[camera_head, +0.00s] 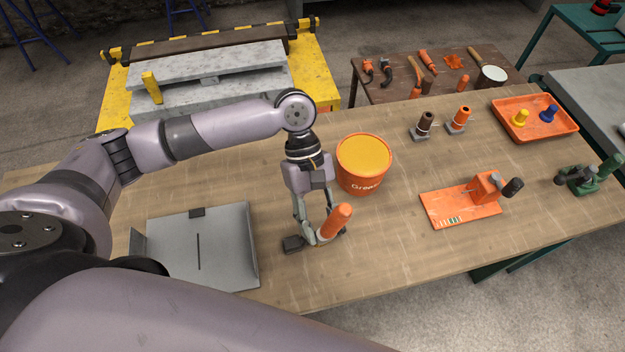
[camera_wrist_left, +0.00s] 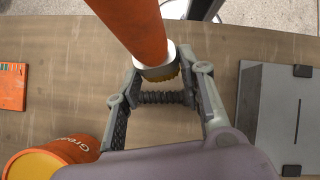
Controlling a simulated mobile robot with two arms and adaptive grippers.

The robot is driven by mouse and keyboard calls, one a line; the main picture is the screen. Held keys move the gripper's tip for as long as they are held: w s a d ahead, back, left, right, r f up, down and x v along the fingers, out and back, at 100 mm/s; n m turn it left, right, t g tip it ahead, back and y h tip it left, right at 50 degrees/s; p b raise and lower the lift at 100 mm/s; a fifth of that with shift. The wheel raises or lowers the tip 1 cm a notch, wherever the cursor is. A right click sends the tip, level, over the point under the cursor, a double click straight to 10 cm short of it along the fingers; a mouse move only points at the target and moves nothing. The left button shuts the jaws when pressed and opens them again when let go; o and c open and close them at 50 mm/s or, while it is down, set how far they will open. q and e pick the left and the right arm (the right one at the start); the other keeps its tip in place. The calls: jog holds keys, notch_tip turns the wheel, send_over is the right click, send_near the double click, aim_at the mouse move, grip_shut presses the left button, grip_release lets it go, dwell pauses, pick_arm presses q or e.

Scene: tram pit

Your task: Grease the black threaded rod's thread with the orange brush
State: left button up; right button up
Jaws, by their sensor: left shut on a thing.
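My left gripper (camera_head: 326,236) is low over the wooden bench, shut on the orange brush (camera_head: 337,220). In the left wrist view the fingertips (camera_wrist_left: 166,74) close at the brush's pale collar, and the orange handle (camera_wrist_left: 140,30) extends up past the top edge. Yellowish bristles show below the collar. The black threaded rod (camera_wrist_left: 166,98) lies crosswise between the fingers in that view, close to the bristles; I cannot tell whether they touch. In the head view a dark block (camera_head: 293,244) shows beside the gripper, and the rod is mostly hidden. My right gripper is out of view.
An orange grease bucket (camera_head: 362,182) stands just right of my left wrist. A grey metal tray (camera_head: 225,245) lies left of the gripper. Holders, an orange fixture (camera_head: 450,208) and an orange tray (camera_head: 505,106) stand farther right. Bare bench lies in front of the bucket.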

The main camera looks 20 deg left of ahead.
pick_arm(q)
jog(key=n+t+h+p, duration=0.1)
jog(key=r+n+t+h+p, duration=0.1)
jog(key=n, duration=0.1)
jog(key=n+t+h+p, duration=0.1)
jog(key=n, duration=0.1)
jog(key=shift+w+d+r+h, duration=0.15)
jog(key=shift+d+r+h, duration=0.15)
jog(key=shift+d+h, duration=0.1)
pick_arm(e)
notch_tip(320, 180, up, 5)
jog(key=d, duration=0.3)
pick_arm(q)
jog(key=shift+n+t+h, duration=0.3)
jog(key=shift+n+t, duration=0.3)
jog(key=shift+n, duration=0.1)
jog(key=f+b, duration=0.6)
jog(key=shift+w+a+f, duration=0.2)
jog(key=shift+w+f, duration=0.1)
jog(key=shift+w, duration=0.05)
jog(key=o, duration=0.7)
jog(key=shift+r, duration=0.15)
jog(key=shift+c, duration=0.2)
jog(key=c, duration=0.7)
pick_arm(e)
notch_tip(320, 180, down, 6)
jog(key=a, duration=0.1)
